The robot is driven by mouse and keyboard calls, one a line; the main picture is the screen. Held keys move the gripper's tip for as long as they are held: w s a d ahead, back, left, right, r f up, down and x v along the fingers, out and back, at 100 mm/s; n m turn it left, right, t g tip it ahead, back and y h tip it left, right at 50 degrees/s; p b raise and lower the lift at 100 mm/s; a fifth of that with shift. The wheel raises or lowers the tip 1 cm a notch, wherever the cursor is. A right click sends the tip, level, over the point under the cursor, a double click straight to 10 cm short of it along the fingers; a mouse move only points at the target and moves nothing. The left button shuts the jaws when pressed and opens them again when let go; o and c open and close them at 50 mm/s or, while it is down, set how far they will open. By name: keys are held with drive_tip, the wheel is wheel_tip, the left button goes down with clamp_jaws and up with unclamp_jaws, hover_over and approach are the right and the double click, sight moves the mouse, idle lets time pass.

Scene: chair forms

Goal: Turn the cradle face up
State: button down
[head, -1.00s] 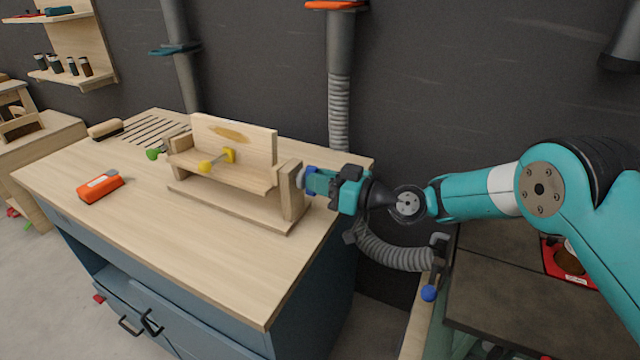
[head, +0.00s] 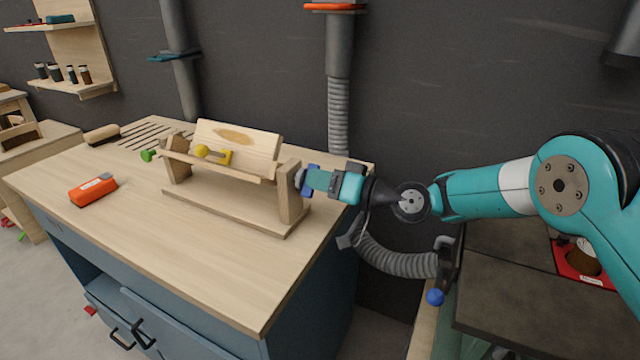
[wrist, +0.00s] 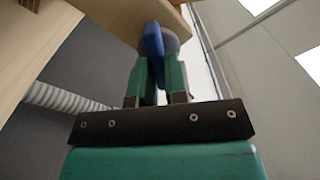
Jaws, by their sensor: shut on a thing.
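The wooden cradle (head: 236,140) hangs between two end posts on a wooden base (head: 225,209) on the workbench. Its back board, with a brown oval mark, leans back, and its front ledge is tilted up. A yellow-knobbed latch (head: 203,151) sits on the cradle, and a green knob (head: 148,156) is at the left post. My gripper (head: 307,182) is at the right post, shut on a blue handle. The wrist view shows the blue handle (wrist: 153,42) between the green fingers, with a round grey hub behind it.
An orange box-like tool (head: 92,190) lies at the bench's left. A brush (head: 102,133) and slots are at the back left. The bench top (head: 170,250) in front of the cradle is clear. A grey hose (head: 395,258) hangs right of the bench.

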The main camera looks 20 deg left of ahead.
drive_tip(key=shift+w+f+m+b, duration=0.1)
drive_tip(key=shift+m+b, duration=0.15)
drive_tip(key=shift+m, duration=2.2)
drive_tip(key=shift+w+f+m+b, duration=0.1)
drive_tip(key=shift+m+b, duration=0.15)
drive_tip(key=shift+m, duration=2.9)
drive_tip(key=c, duration=1.1)
unclamp_jaws()
drive_tip(key=shift+c, duration=0.2)
drive_tip(key=shift+d+f, duration=0.1)
drive_tip(key=shift+d, duration=0.1)
drive_tip(key=s+d+b, duration=0.1)
drive_tip(key=d+b, duration=0.1)
drive_tip(key=d, duration=0.9)
drive_tip(key=shift+d+b, duration=0.35)
